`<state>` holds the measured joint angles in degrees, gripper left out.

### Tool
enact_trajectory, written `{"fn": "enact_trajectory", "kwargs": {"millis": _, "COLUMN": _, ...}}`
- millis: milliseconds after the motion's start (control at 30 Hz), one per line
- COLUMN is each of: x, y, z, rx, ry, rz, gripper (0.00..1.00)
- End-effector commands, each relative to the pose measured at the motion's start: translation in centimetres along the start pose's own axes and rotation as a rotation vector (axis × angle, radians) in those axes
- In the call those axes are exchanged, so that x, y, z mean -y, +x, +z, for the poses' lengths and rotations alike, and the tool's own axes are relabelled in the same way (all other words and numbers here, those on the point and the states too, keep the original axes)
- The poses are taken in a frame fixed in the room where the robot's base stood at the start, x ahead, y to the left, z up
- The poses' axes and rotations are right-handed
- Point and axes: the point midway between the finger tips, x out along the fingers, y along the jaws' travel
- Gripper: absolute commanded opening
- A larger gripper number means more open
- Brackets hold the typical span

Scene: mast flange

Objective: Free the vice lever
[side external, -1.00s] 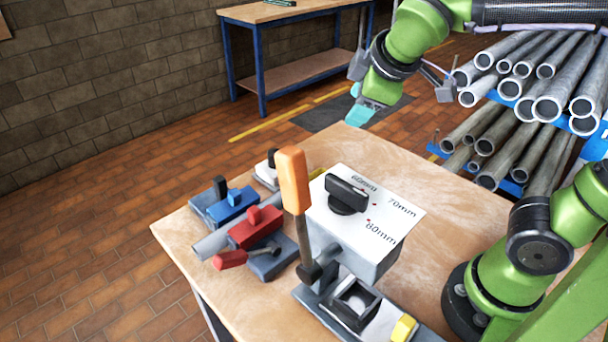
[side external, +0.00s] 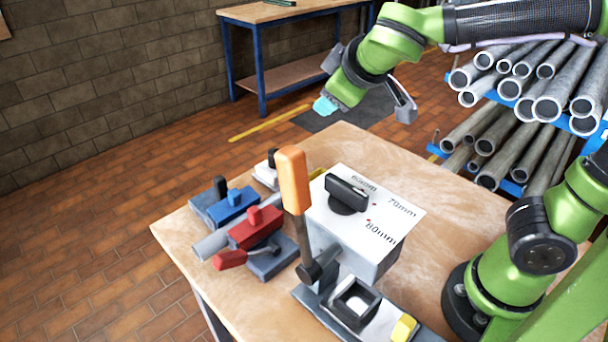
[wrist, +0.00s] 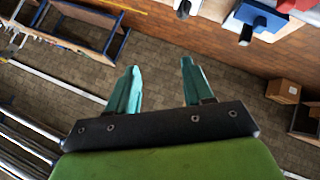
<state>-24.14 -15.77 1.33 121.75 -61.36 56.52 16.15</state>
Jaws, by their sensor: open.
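A lever with an orange grip (side external: 292,180) stands upright at the front of the wooden bench, on a dark pivot by a grey base (side external: 325,305). A red clamp-like block (side external: 255,228) and a red-handled lever (side external: 230,259) lie left of it, over grey pieces. I cannot tell for sure which of these is the vice lever. My gripper (side external: 326,105) is in the air beyond the bench's far edge, well apart from all of them. In the wrist view its two teal fingers (wrist: 158,75) are spread, with only floor between them.
A grey box (side external: 335,250) with a black knob (side external: 347,193) and size marks stands mid-bench. A blue block (side external: 233,204) sits at left. Steel pipes (side external: 550,100) fill a rack at right. A blue-legged table (side external: 262,60) stands behind.

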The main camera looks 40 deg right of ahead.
Motion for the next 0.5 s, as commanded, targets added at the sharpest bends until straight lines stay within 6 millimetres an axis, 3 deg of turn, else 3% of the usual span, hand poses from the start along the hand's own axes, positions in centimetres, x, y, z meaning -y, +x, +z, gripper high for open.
{"fn": "enact_trajectory", "kwargs": {"millis": 33, "x": 1.2, "y": 0.1, "z": -2.6, "rx": -0.057, "ry": -0.092, "rz": 0.041, "gripper": 0.51}}
{"fn": "enact_trajectory", "kwargs": {"millis": 167, "x": 4.4, "y": -0.8, "z": -9.7, "rx": -0.248, "ry": -0.295, "rz": 0.165, "gripper": 0.51}}
{"fn": "enact_trajectory", "kwargs": {"millis": 267, "x": 8.5, "y": -2.6, "z": -14.9, "rx": -0.424, "ry": -0.435, "rz": 0.247, "gripper": 0.51}}
{"fn": "enact_trajectory", "kwargs": {"millis": 367, "x": 14.7, "y": -5.2, "z": -18.9, "rx": -0.611, "ry": -0.552, "rz": 0.31, "gripper": 0.51}}
{"fn": "enact_trajectory", "kwargs": {"millis": 400, "x": 17.8, "y": -6.3, "z": -19.9, "rx": -0.684, "ry": -0.587, "rz": 0.327, "gripper": 0.51}}
{"fn": "enact_trajectory", "kwargs": {"millis": 467, "x": 23.0, "y": -7.7, "z": -19.9, "rx": -0.771, "ry": -0.618, "rz": 0.339, "gripper": 0.51}}
{"fn": "enact_trajectory", "kwargs": {"millis": 500, "x": 26.3, "y": -8.2, "z": -18.9, "rx": -0.8, "ry": -0.616, "rz": 0.336, "gripper": 0.51}}
